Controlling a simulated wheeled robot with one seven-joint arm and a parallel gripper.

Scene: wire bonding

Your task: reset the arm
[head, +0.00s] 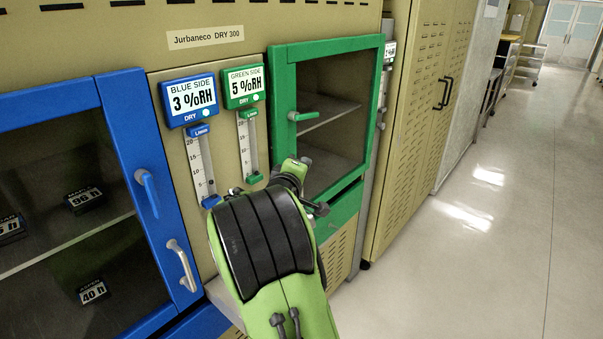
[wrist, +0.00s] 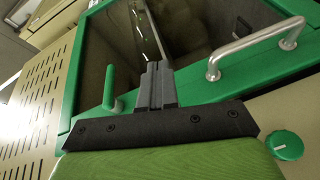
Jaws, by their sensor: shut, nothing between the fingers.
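My gripper (wrist: 155,82) is shut and empty in the wrist view, its two grey fingers side by side. It points toward the green-framed glass door (wrist: 92,68) of the dry cabinet. A green lever (wrist: 110,88) is left of the fingers and a metal bar handle (wrist: 250,46) is to the right; I see no contact with either. In the head view my green arm (head: 292,308) reaches forward below the green door (head: 378,120), and the fingertips cannot be made out there.
The blue-framed door (head: 128,150) at left looks shut, with small labelled boxes (head: 86,199) behind its glass. A blue meter (head: 190,97) and a green meter (head: 244,86) hang between the doors. A tan cabinet (head: 418,130) stands beyond. The floor (head: 480,265) at right is clear.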

